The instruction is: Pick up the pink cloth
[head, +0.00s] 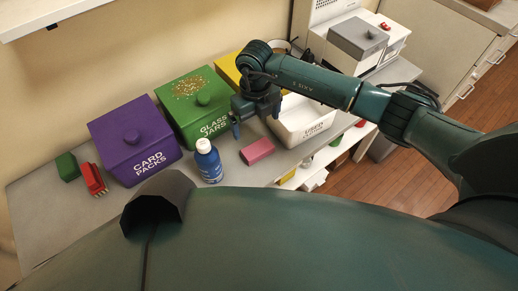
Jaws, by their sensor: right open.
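The pink cloth (257,151) looks like a small folded pink block. It lies on the grey worktop near its front edge, between the blue bottle and the white bin. My right gripper (254,121) is open and empty, pointing down above and slightly behind the cloth, apart from it. My left gripper is not in view.
A blue bottle with a white cap (208,161) stands just left of the cloth. Behind are a green GLASS JARS box (196,103), a purple CARD PACKS box (133,140) and a yellow box (228,70). A white bin (302,127) stands right. The worktop (50,215) is clear at front left.

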